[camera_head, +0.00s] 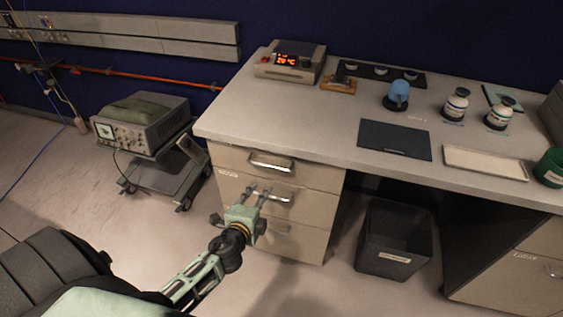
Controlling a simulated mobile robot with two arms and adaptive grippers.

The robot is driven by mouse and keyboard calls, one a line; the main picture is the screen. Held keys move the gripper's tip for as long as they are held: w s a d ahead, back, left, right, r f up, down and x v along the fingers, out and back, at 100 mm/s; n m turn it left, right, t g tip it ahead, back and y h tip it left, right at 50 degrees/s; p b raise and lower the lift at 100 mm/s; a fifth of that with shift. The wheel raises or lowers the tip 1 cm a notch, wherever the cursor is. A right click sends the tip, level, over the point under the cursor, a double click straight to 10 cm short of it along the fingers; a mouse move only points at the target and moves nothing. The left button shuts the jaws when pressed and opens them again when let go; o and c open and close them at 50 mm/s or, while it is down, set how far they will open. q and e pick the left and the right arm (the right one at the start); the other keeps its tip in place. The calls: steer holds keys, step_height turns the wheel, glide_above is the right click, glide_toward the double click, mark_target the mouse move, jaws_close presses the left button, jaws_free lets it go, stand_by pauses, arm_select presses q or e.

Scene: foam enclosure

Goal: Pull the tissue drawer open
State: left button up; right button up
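A pale desk pedestal holds a stack of drawers with metal bar handles. The top drawer (318,178) and its handle (271,163) show clearly, and it looks shut. The middle drawer (318,205) also looks shut; the right part of its handle (285,197) shows beside my fingers. My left gripper (257,191) is in front of the middle drawer, fingers apart and pointing at the handle, with nothing seen between them. I cannot tell whether it touches the handle. The lower drawer (305,241) is partly hidden by my gripper. The small labels are unreadable, so I cannot tell which is the tissue drawer. My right gripper is out of view.
The desktop (300,120) carries a heater-like device (290,62), a blue-topped item (397,94), bottles (456,104), a dark mat (395,139) and a pale tray (486,162). A black bin (395,240) stands right of the drawers. A cart with an instrument (140,121) stands left. Floor in front is clear.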

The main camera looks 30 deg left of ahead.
arm_select(q)
steer(key=m+t, duration=0.1)
glide_toward(270, 167)
steer(key=w, duration=0.3)
steer(key=x, duration=0.6)
steer(key=shift+a+f, duration=0.4)
steer(key=shift+f, duration=0.05)
steer(key=shift+w+a+f, duration=0.1)
steer(key=shift+w+f, duration=0.05)
steer(key=shift+w, duration=0.5)
jaws_close()
